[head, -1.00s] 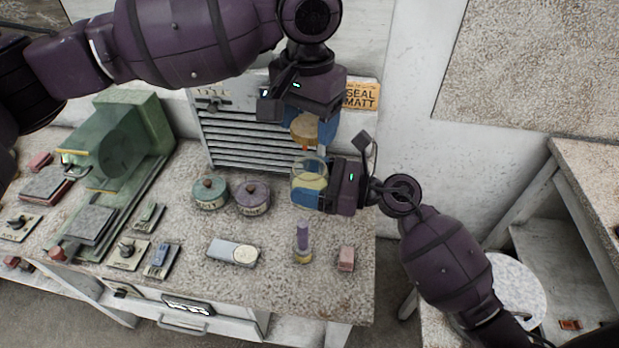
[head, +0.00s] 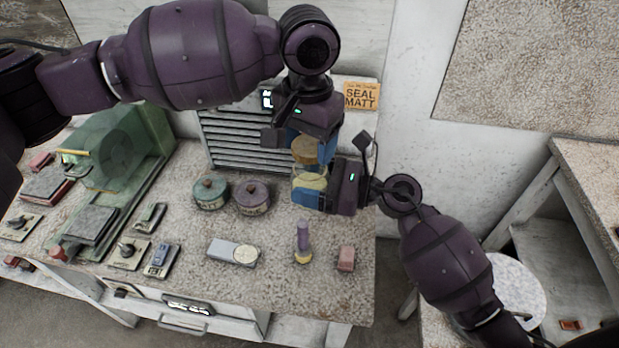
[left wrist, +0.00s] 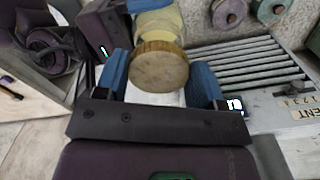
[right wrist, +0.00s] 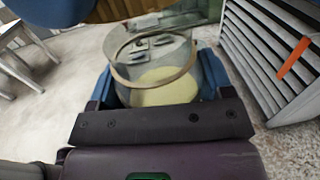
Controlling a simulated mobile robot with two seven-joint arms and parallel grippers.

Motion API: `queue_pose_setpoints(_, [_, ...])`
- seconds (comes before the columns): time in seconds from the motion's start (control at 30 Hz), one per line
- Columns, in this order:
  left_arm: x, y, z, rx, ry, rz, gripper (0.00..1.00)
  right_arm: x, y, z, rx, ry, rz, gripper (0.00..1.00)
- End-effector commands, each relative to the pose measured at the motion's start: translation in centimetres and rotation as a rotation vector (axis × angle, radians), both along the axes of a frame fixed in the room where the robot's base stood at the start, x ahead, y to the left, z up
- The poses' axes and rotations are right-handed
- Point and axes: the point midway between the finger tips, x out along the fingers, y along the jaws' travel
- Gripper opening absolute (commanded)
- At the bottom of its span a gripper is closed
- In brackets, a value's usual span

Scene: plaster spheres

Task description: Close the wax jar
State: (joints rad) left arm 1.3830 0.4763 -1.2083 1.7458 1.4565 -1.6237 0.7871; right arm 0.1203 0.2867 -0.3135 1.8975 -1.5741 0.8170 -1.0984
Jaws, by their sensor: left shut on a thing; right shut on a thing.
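The wax jar (head: 311,181) is clear glass with pale yellow wax inside. My right gripper (head: 308,192) is shut on it and holds it upright above the bench. The jar's open rim and wax (right wrist: 165,88) show in the right wrist view. My left gripper (head: 308,146) is shut on the round brown lid (head: 305,152), just above the jar's mouth. The lid fills the space between the blue fingers in the left wrist view (left wrist: 159,67), and its edge shows at the top of the right wrist view. Lid and rim look apart, by a small gap.
A green lidded pot (head: 210,194) and a purple lidded pot (head: 252,197) stand left of the jar. A slatted grey cabinet (head: 240,140) stands behind.

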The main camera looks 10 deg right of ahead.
Motion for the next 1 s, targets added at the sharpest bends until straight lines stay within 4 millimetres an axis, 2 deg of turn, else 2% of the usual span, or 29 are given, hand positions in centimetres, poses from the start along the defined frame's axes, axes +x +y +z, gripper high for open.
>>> queue_pose_setpoints(0.77, [-0.06, 0.02, -0.03, 0.001, -0.001, 0.0, 0.37, 0.0, 0.01, 0.09, 0.001, -0.001, 0.0, 0.31])
queue_pose_setpoints(1.0, [-0.08, 0.0, -0.88, 0.001, 0.001, 0.0, 0.37, 0.0, 0.01, 0.08, 0.001, -0.001, 0.0, 0.31])
